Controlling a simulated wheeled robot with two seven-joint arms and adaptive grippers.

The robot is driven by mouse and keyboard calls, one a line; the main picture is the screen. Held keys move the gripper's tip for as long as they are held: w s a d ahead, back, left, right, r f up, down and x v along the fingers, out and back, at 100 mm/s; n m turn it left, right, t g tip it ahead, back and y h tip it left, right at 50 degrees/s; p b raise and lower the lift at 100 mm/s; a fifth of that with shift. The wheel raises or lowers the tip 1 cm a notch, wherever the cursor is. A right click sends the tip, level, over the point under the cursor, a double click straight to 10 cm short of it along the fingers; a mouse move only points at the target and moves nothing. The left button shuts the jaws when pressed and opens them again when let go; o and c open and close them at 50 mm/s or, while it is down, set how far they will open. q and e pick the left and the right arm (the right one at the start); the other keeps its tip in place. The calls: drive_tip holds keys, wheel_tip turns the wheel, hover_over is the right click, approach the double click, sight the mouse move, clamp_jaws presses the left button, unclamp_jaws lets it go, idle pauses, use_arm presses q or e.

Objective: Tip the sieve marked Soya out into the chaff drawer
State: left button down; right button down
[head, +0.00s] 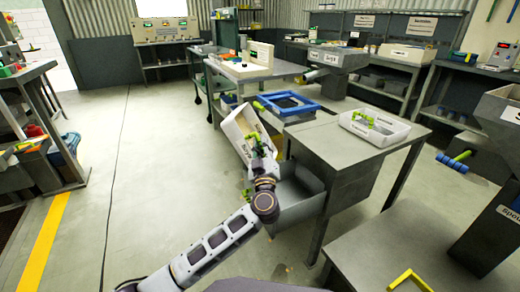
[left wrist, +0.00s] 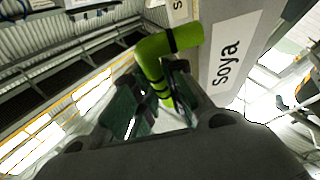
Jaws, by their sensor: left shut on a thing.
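The sieve marked Soya (head: 236,127) is a white, box-shaped tray with a green handle. It is tilted steeply in the air, left of the blue frame. In the left wrist view its label, soya (left wrist: 226,65), and green handle (left wrist: 182,42) show close up. My left gripper (head: 256,147) is shut on that handle; it also shows in the left wrist view (left wrist: 155,100). An open grey drawer (head: 300,194), probably the chaff drawer, is below and right of the sieve. Its label and most of its inside are hidden. My right gripper is out of view.
A second white sieve (head: 398,131) with a green handle stands on the grey table (head: 345,150) at right. A blue frame (head: 284,104) lies behind the drawer. A yellow handle (head: 410,280) is at bottom right. The floor at left is clear.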

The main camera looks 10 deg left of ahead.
use_arm(q)
drive_tip(key=shift+s+d+f+m+h+b, duration=0.1)
drive_tip(key=shift+d+m+h+b, duration=0.2)
drive_tip(key=shift+d+m+b, duration=0.3)
drive_tip(key=shift+d+f+m+t+p, duration=0.25)
drive_tip(key=shift+d+m+t+p, duration=0.15)
drive_tip(key=shift+m+p, duration=0.15)
drive_tip(key=shift+s+d+f+m+t+h+p, duration=0.2)
drive_tip(key=shift+d+f+m+h+p, duration=0.4)
drive_tip(key=shift+m, duration=0.35)
drive_tip(key=shift+s+d+f+m+t+h+p, duration=0.1)
drive_tip(key=shift+d+f+m+t+h+p, duration=0.1)
drive_tip(key=shift+d+f+m+h+p, duration=0.45)
drive_tip(key=shift+r+m, duration=0.15)
drive_tip(key=shift+m, duration=0.1)
